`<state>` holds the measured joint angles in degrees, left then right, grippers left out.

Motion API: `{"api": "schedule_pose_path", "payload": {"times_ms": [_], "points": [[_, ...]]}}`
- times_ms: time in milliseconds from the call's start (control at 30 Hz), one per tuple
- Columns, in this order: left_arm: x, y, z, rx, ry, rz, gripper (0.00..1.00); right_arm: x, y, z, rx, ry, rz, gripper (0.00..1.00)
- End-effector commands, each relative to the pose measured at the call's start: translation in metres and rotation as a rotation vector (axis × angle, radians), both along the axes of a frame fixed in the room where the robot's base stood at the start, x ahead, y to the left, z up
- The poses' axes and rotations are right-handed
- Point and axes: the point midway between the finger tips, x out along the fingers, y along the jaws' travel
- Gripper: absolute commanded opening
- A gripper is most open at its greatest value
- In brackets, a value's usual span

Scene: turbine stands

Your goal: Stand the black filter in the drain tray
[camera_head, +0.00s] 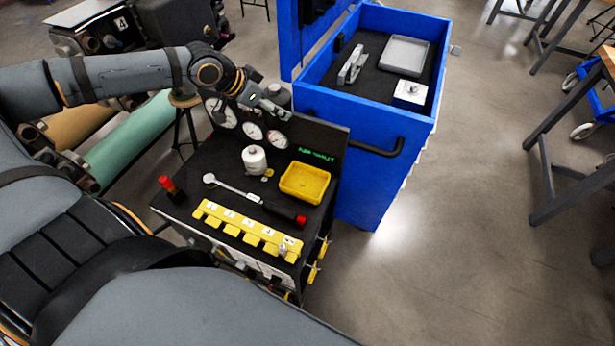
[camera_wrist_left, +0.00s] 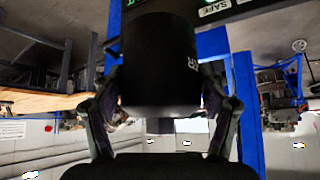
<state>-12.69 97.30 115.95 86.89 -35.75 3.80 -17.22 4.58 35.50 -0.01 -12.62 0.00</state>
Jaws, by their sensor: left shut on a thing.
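The black filter (camera_wrist_left: 160,62) is a dark cylinder between the fingers of my left gripper (camera_wrist_left: 160,95) in the left wrist view. The gripper is shut on it. In the head view my left gripper (camera_head: 263,101) is above the back of the gauge panel, and the filter (camera_head: 279,94) shows just beyond it, partly hidden by the fingers. A yellow tray (camera_head: 305,183), which looks like the drain tray, sits on the black bench top, in front of and to the right of the gripper. It looks empty. My right gripper is not in view.
A white filter (camera_head: 254,160) stands left of the yellow tray. A torque wrench (camera_head: 255,199) and a yellow numbered rack (camera_head: 246,228) lie in front. The upright gauge panel (camera_head: 310,138) edges the bench's back. A blue cart (camera_head: 370,115) stands behind, with a grey tray (camera_head: 405,53).

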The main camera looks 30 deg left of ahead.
Motion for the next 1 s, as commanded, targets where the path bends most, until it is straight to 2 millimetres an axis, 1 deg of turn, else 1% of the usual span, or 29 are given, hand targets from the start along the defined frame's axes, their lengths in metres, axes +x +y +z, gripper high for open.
{"api": "schedule_pose_path", "payload": {"times_ms": [33, 100, 167, 200, 300, 400, 467, 600, 667, 767, 833, 1000], "points": [[-0.011, 0.001, -0.023, -0.007, 0.012, 0.008, 0.17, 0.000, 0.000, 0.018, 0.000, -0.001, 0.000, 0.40], [-0.027, 0.002, -0.059, -0.010, 0.009, 0.012, 0.17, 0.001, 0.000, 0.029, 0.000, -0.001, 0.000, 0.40], [-0.045, 0.001, -0.085, -0.012, 0.006, 0.011, 0.17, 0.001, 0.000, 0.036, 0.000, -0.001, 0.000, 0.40], [-0.057, 0.000, -0.100, -0.015, 0.006, 0.009, 0.17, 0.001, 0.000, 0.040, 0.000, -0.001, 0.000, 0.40], [-0.083, -0.002, -0.126, -0.020, 0.005, 0.000, 0.17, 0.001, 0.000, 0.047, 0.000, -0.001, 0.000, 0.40], [-0.101, -0.005, -0.141, -0.024, 0.004, -0.009, 0.17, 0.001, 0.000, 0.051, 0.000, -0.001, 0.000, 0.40], [-0.107, -0.006, -0.146, -0.026, 0.004, -0.012, 0.17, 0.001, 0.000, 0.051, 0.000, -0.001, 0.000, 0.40], [-0.111, -0.006, -0.150, -0.025, 0.002, -0.016, 0.17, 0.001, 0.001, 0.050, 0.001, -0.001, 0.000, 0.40], [-0.109, -0.007, -0.153, -0.025, 0.001, -0.017, 0.17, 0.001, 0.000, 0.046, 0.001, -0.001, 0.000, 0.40], [-0.101, -0.011, -0.162, -0.026, -0.002, -0.017, 0.17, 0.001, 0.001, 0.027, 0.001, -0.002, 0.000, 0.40], [-0.093, -0.016, -0.169, -0.024, -0.004, -0.018, 0.17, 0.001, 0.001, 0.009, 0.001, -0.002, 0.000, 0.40], [-0.076, -0.026, -0.178, -0.023, -0.003, -0.018, 0.17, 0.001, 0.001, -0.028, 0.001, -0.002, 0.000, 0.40]]}}
